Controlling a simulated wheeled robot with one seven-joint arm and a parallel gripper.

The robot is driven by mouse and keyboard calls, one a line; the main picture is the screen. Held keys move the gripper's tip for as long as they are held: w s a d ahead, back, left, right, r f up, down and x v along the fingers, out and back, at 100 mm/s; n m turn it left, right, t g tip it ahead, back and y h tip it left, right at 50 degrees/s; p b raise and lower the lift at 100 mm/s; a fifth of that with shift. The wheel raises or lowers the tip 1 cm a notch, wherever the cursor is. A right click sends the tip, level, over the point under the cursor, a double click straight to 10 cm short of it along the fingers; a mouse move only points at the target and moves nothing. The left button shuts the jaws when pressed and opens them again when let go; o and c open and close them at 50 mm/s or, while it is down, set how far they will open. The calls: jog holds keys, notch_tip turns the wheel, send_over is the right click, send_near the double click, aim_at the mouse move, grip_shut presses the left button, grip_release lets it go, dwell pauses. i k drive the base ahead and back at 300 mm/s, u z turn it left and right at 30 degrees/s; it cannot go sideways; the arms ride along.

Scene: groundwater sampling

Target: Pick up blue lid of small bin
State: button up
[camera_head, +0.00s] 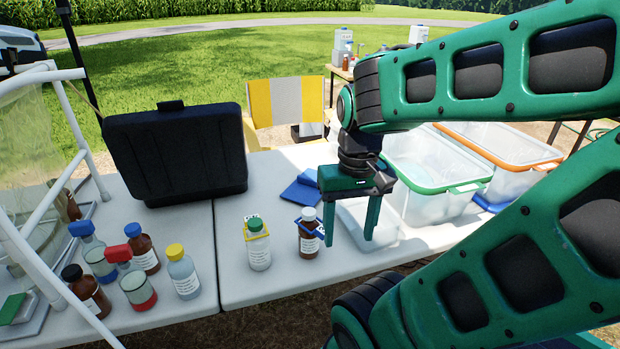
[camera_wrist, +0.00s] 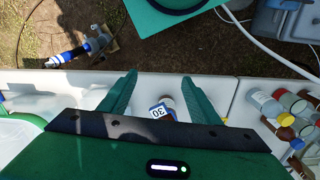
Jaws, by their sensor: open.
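My gripper (camera_head: 350,236) is open and empty above the right table, with its green fingers pointing down. It also shows in the wrist view (camera_wrist: 158,80). A small translucent bin (camera_head: 384,236) stands behind it, partly hidden by the fingers; I see no lid clearly on it. A flat blue piece (camera_head: 490,204) shows at the base of the orange-rimmed bin, mostly hidden; I cannot tell if it is the lid. Another flat, folded-looking blue item (camera_head: 300,192) lies on the table, left of my gripper.
A brown bottle (camera_head: 309,240) and a green-capped bottle (camera_head: 258,250) stand left of my gripper. A green-rimmed bin (camera_head: 425,190) and an orange-rimmed bin (camera_head: 520,180) are at right. A black case (camera_head: 175,155) and several bottles occupy the left table.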

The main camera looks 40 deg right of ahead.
aim_at(304, 190)
jog(key=z, duration=0.95)
